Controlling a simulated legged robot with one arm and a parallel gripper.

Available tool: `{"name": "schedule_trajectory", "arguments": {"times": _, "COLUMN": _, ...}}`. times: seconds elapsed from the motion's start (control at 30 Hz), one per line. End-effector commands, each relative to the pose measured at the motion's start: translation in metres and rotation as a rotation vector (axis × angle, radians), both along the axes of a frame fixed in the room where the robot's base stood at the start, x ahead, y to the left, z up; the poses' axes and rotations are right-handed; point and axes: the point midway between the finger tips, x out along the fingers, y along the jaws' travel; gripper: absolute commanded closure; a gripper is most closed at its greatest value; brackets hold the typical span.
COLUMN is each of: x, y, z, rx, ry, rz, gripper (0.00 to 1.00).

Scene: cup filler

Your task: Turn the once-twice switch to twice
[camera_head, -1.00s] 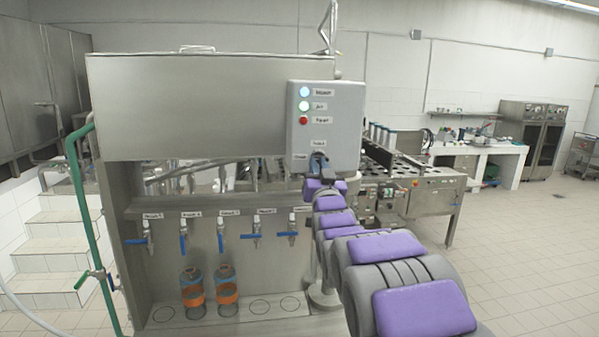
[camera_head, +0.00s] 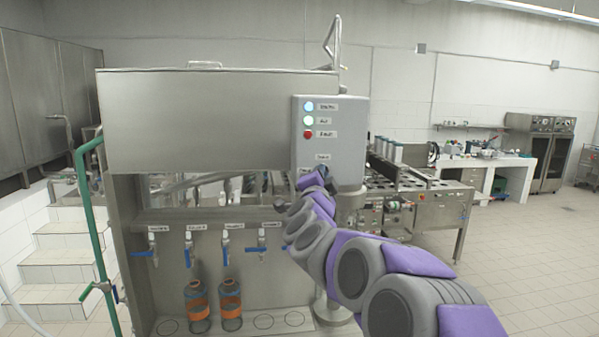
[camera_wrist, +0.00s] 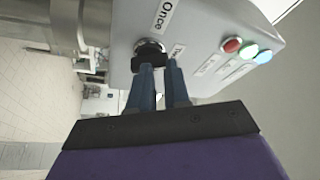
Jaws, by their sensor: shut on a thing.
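The once-twice switch (camera_wrist: 149,50) is a black knob on the grey control box (camera_wrist: 205,20). In the wrist view it lies beside the "Once" label (camera_wrist: 165,14), with a second, partly covered label (camera_wrist: 178,50) to its right. My gripper (camera_wrist: 160,68) has its two dark blue fingers at the knob, shut on it. In the head view the end of my arm covers the switch on the lower front of the control box (camera_head: 343,135). The knob's exact pointing is hard to tell.
Blue, pale green and red lights (camera_head: 308,120) sit above the switch. Below the steel tank (camera_head: 200,110) are several blue-handled taps (camera_head: 225,240) and two orange-banded bottles (camera_head: 230,300). A green pipe (camera_head: 100,235) stands at left. The tiled floor at right (camera_head: 540,270) is clear.

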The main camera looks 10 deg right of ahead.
Motion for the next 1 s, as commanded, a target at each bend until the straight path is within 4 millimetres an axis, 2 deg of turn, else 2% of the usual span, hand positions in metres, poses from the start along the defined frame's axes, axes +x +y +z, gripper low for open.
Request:
{"name": "schedule_trajectory", "arguments": {"times": 0.03, "x": -0.005, "y": -0.008, "z": 0.031, "rx": 0.032, "ry": -0.054, "rz": -0.02, "gripper": 1.0}}
{"name": "schedule_trajectory", "arguments": {"times": 0.5, "x": -0.002, "y": -0.002, "z": 0.023, "rx": 0.399, "ry": -0.044, "rz": -0.007, "gripper": 1.0}}
{"name": "schedule_trajectory", "arguments": {"times": 1.0, "x": 0.0, "y": 0.018, "z": 0.015, "rx": 0.526, "ry": -0.033, "rz": 0.007, "gripper": 1.0}}
